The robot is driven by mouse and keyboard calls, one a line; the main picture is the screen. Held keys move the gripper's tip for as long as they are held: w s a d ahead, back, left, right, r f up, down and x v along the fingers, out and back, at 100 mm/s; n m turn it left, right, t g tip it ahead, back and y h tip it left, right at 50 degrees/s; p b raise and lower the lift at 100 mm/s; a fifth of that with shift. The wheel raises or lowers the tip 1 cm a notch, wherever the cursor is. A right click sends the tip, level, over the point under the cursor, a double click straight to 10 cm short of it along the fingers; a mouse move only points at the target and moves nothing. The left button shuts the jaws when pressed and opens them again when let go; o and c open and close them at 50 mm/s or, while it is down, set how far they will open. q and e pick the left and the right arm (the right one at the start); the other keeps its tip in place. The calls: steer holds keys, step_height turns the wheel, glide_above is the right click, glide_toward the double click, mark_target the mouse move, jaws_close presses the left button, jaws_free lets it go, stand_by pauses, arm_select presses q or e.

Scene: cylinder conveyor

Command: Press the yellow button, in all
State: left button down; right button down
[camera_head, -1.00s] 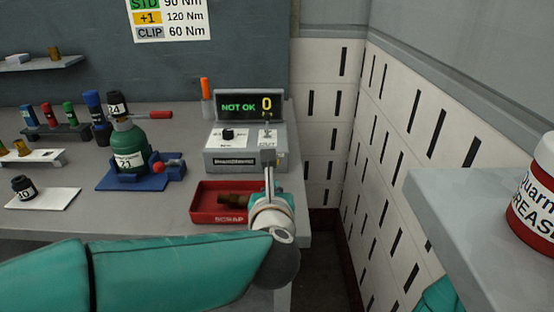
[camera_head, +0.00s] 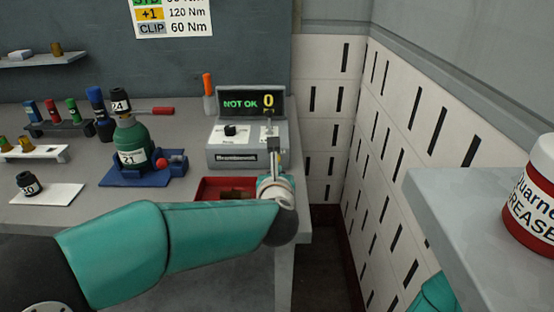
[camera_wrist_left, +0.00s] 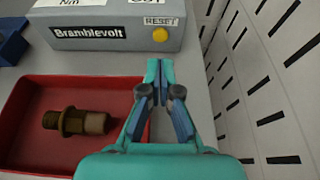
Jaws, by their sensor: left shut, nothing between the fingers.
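The yellow button (camera_wrist_left: 160,34) sits on the front face of a grey tester box (camera_wrist_left: 105,35), under a RESET label. My left gripper (camera_wrist_left: 159,64) is shut and empty. In the left wrist view its fingertips lie just below the button, with a gap between them in the picture. In the head view the left gripper (camera_head: 272,143) stands in front of the right part of the tester box (camera_head: 235,158) and largely covers the button's area. The tester's display (camera_head: 247,103) reads NOT OK and 0. My right gripper is not in view.
A red scrap tray (camera_wrist_left: 28,95) holds a brass fitting (camera_wrist_left: 75,122) beside the left gripper. A green cylinder (camera_head: 132,142) stands in a blue fixture (camera_head: 118,178) further left. A slotted white wall (camera_head: 400,130) lies to the right, and a shelf with a grease tub (camera_head: 530,220).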

arm_select(q)
steer(key=x, duration=0.2)
steer(key=r+p+x, duration=0.1)
steer(key=x, duration=0.2)
steer(key=shift+w, duration=0.5)
steer(key=shift+w+f, duration=0.1)
steer(key=shift+w, duration=0.05)
steer(key=shift+w, duration=0.65)
steer(key=shift+r, duration=0.3)
steer(key=shift+s, duration=0.1)
